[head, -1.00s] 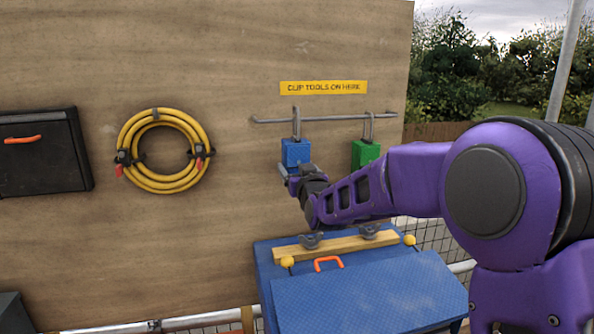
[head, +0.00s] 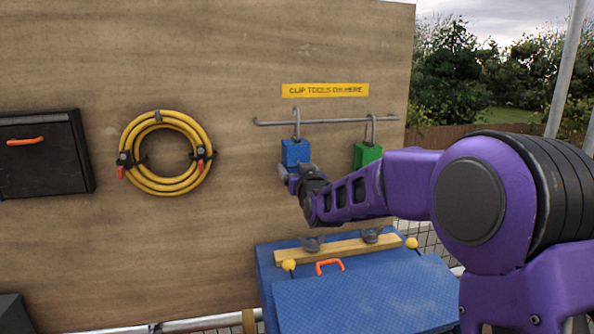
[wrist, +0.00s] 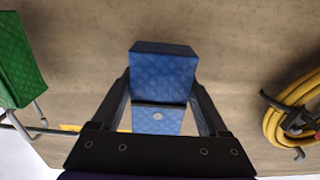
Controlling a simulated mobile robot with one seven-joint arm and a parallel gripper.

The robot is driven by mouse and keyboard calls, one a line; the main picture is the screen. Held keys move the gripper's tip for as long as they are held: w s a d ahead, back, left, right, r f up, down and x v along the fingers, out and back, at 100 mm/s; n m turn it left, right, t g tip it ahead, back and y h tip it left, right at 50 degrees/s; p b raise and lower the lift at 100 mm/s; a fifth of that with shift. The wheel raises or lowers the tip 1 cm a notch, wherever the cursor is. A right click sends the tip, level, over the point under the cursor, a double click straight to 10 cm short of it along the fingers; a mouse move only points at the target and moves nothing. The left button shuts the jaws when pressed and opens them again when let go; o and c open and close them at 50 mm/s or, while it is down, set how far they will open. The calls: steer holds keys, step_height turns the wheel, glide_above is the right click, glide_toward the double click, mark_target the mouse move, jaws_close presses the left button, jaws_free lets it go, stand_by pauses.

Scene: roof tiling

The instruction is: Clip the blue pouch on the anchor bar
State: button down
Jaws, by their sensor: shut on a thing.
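The blue pouch (head: 295,152) is at the anchor bar (head: 335,121) on the board in the head view, with its metal hook (head: 296,122) reaching up to the bar's height. I cannot tell whether the hook sits over the bar or in front of it. My gripper (head: 293,178) is shut on the pouch's lower part, and the arm comes in from the right. In the wrist view the blue pouch (wrist: 163,75) lies between both fingers of my gripper (wrist: 162,100). The pouch hides its own hook there.
A green pouch (head: 367,155) hangs from the bar's right part, close to my arm. A yellow sign (head: 325,90) is above the bar. A coiled yellow hose (head: 132,180) and a black box (head: 75,150) are on the left. A blue chest (head: 370,298) stands below.

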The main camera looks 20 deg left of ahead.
steer(key=shift+w+a+r, duration=0.1)
steer(key=shift+w+a, duration=0.05)
steer(key=shift+w, duration=0.1)
steer(key=shift+b, duration=0.8)
stand_by(0.6)
steer(key=shift+f+b, duration=0.45)
steer(key=shift+b, duration=0.15)
steer(key=shift+f+b, duration=0.6)
steer(key=shift+b, duration=0.3)
jaws_free()
steer(key=shift+f, duration=0.15)
